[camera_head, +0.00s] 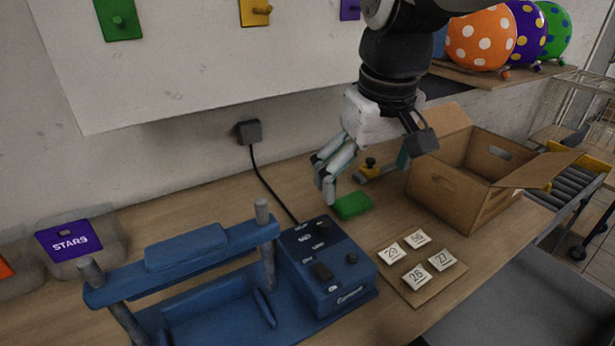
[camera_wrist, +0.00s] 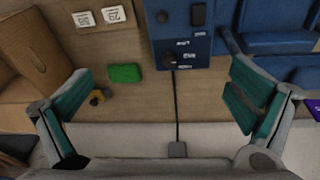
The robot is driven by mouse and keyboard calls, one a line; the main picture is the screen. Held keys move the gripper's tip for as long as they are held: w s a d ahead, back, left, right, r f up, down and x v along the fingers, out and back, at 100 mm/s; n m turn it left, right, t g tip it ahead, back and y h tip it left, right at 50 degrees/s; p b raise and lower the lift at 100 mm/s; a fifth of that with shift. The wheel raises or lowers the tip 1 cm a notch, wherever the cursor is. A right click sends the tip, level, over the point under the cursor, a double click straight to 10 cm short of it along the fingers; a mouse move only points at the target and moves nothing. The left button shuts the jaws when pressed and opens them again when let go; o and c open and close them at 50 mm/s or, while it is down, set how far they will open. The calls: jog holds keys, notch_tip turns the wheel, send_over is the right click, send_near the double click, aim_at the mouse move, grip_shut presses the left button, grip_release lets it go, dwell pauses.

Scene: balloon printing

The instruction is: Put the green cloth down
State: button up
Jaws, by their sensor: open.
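The green cloth (camera_head: 352,206) is a small flat rectangle lying on the wooden table, between the blue machine and the cardboard box. It also shows in the wrist view (camera_wrist: 125,73), on the wood between my two fingers and nearer the left one. My gripper (camera_head: 345,172) is above the table, just behind and above the cloth in the head view. In the wrist view my gripper (camera_wrist: 160,95) has its fingers spread wide, with nothing between them touching either one.
A blue machine (camera_head: 330,270) stands left of the cloth, its black cord running to a wall socket (camera_head: 248,132). A yellow-handled stamp (camera_head: 370,168) lies behind the cloth. An open cardboard box (camera_head: 440,185) is to the right. Numbered tiles (camera_head: 415,277) lie in front on a board.

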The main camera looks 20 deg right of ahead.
jog(key=s+a+f+t, duration=0.1)
jog(key=s+a+f, duration=0.2)
jog(key=s, duration=0.8)
jog(key=shift+s+f+m+y, duration=0.2)
jog(key=shift+s+m+y, duration=0.2)
